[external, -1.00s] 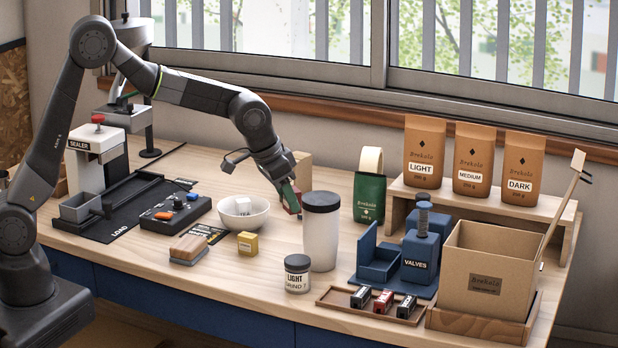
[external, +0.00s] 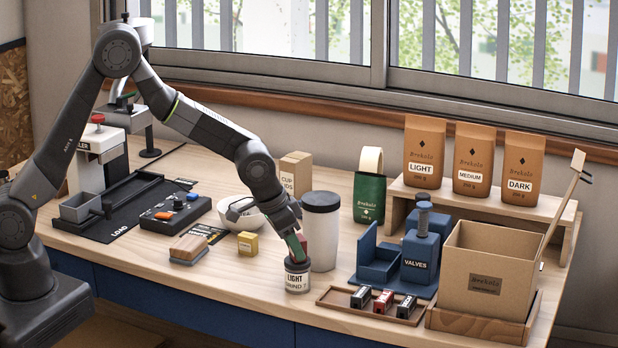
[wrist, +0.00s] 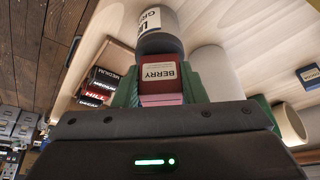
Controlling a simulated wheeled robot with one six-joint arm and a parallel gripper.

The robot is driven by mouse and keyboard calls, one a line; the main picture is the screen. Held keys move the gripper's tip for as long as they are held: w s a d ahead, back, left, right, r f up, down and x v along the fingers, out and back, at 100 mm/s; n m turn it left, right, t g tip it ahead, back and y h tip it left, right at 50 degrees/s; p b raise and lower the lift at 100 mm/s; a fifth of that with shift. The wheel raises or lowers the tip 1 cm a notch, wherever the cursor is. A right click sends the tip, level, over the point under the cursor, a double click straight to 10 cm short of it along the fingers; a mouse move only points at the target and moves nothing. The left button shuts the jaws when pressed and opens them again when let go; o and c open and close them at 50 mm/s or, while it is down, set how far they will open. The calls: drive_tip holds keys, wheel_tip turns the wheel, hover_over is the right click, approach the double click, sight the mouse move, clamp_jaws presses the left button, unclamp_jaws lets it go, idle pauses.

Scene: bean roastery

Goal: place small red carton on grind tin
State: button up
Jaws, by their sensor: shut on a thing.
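The small red carton (external: 304,243), labelled BERRY in the wrist view (wrist: 158,72), is between the green fingers of my gripper (external: 298,246). My gripper, also in the wrist view (wrist: 163,82), is shut on it and points down. The grind tin (external: 297,280), a small jar with a dark lid and a LIGHT label, stands upright on the table directly below the carton. In the wrist view the tin (wrist: 158,22) lies just beyond the carton. The carton's lower end is at the tin's lid; I cannot tell whether they touch.
A white tumbler (external: 322,243) with a dark lid stands close on the right of the tin. A wooden tray (external: 340,304) with small boxes lies to the right. A yellow box (external: 247,244) and a white bowl (external: 240,209) stand to the left. The table's front edge is near.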

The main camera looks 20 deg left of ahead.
drive_tip(key=shift+f, duration=0.1)
drive_tip(key=shift+f+b, duration=0.15)
drive_tip(key=shift+b, duration=0.15)
drive_tip(key=o, duration=0.9)
drive_tip(key=shift+o, duration=0.2)
drive_tip(key=shift+r, duration=0.4)
drive_tip(key=b+v, duration=0.1)
drive_tip(key=v, duration=1)
drive_tip(key=shift+s+a+r, duration=0.15)
drive_tip(key=shift+r, duration=0.1)
